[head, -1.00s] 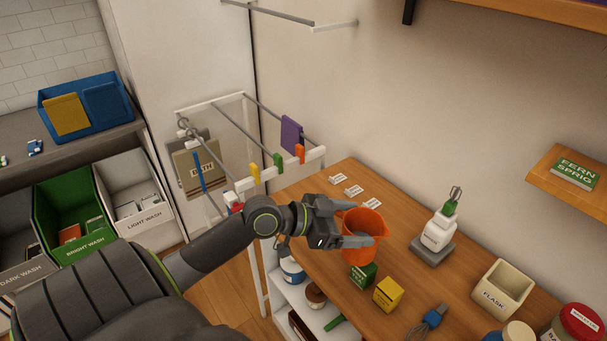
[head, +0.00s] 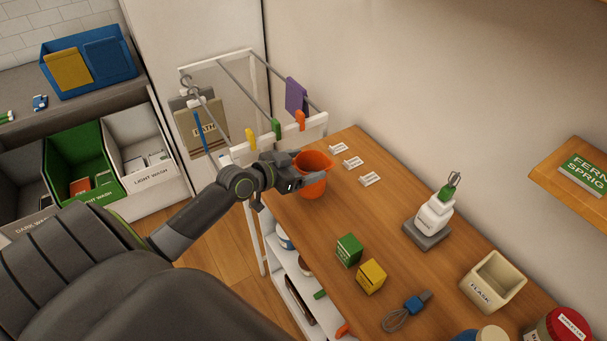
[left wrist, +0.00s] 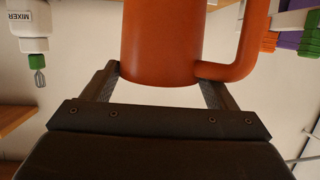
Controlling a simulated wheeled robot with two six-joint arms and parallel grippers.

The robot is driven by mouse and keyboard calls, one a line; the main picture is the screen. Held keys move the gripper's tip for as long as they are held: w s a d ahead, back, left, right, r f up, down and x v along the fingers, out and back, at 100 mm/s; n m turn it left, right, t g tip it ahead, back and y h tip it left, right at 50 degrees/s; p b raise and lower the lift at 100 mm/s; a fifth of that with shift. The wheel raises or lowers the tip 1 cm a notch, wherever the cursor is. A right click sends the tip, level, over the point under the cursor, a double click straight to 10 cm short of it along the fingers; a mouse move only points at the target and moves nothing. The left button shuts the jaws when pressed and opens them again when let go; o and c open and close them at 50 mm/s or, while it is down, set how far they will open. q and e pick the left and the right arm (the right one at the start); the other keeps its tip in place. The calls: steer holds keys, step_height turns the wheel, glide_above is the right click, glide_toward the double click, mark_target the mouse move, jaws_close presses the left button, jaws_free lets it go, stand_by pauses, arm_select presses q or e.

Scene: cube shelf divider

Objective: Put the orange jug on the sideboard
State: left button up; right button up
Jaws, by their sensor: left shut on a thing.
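The orange jug (head: 313,185) is in my left gripper (head: 307,181), at the far left end of the wooden top (head: 340,215) along the wall. The fingers are shut on the jug from both sides, and it looks about upright. I cannot tell whether its base touches wood or hangs at the edge. In the left wrist view the jug (left wrist: 160,45) sits between the fingers of my left gripper (left wrist: 160,85), with its handle on the right. No surface is labelled as the sideboard. My right gripper is not in view.
A drying rack (head: 290,135) with pegs stands just behind the jug. Small white labels (head: 353,162) lie beside it. Open wood lies between.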

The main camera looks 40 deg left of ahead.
arm_select(q)
steer(key=shift+f, duration=1.65)
steer(key=shift+f, duration=0.1)
steer(key=shift+f+b, duration=0.15)
steer(key=shift+b, duration=0.25)
steer(key=o, duration=1.1)
steer(key=shift+o, duration=0.2)
steer(key=shift+r+p, duration=0.35)
steer(key=shift+p, duration=0.05)
steer(key=v, duration=1.2)
steer(key=shift+b, duration=0.35)
